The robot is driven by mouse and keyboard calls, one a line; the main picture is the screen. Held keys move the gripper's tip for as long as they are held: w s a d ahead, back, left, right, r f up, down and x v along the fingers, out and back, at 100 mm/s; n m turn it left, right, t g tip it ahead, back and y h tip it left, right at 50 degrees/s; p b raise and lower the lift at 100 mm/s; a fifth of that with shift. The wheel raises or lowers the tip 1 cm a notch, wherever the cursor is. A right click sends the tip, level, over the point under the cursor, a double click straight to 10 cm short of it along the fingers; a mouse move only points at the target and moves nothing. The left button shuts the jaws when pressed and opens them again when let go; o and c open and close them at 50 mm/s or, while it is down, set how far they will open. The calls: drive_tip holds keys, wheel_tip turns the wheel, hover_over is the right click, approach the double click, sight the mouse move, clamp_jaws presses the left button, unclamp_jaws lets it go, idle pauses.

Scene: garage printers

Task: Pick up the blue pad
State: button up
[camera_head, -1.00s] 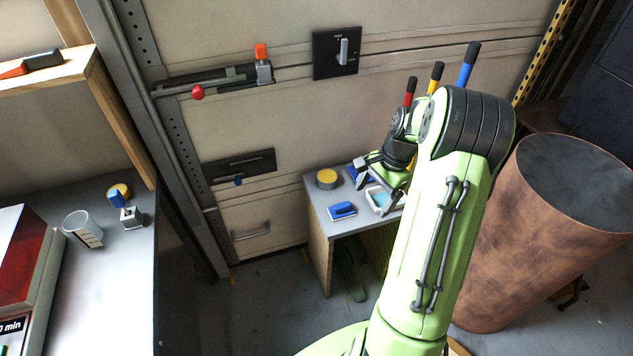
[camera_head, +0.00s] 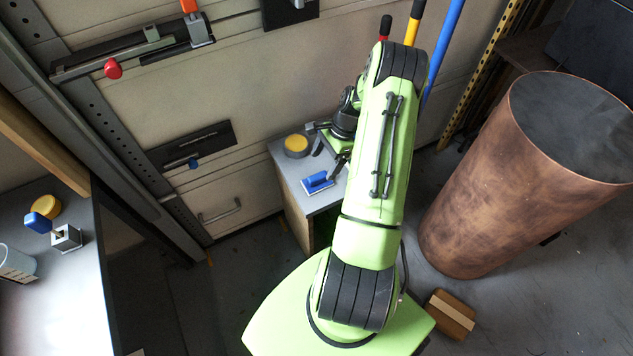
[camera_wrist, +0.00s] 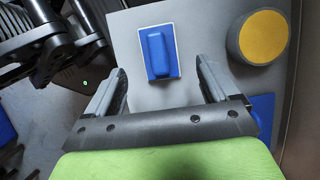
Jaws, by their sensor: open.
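The blue pad (camera_head: 318,181) lies on a small grey table and has a raised blue grip on a flat base with a pale edge. In the wrist view the blue pad (camera_wrist: 160,52) lies ahead of my gripper (camera_wrist: 160,75), roughly centred between the two fingers. My gripper is open and empty, and no finger touches the pad. In the head view my gripper (camera_head: 328,150) is just above and behind the pad, partly hidden by my arm.
A round tin with a yellow top (camera_head: 297,144) stands behind the pad; it also shows in the wrist view (camera_wrist: 263,38). Another blue thing (camera_wrist: 256,110) lies beside the right finger. A large copper drum (camera_head: 500,170) stands right of my arm. A workbench (camera_head: 75,300) is at left.

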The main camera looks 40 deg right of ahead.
drive_tip(key=b+x, duration=0.2)
drive_tip(key=x, duration=0.5)
drive_tip(key=shift+s, duration=0.1)
drive_tip(key=shift+r, duration=0.1)
drive_tip(key=c, duration=1.1)
wheel_tip(320, 180, up, 10)
drive_tip(key=p, duration=0.3)
drive_tip(key=shift+d, duration=0.1)
drive_tip(key=shift+c, duration=0.2)
approach(318, 176)
drive_tip(key=d, duration=0.4)
drive_tip(key=s+d, duration=0.4)
drive_tip(key=d, duration=0.4)
drive_tip(key=shift+r+p, duration=0.45)
drive_tip(key=shift+r, duration=0.05)
drive_tip(key=shift+s+d, duration=0.1)
drive_tip(key=shift+d, duration=0.05)
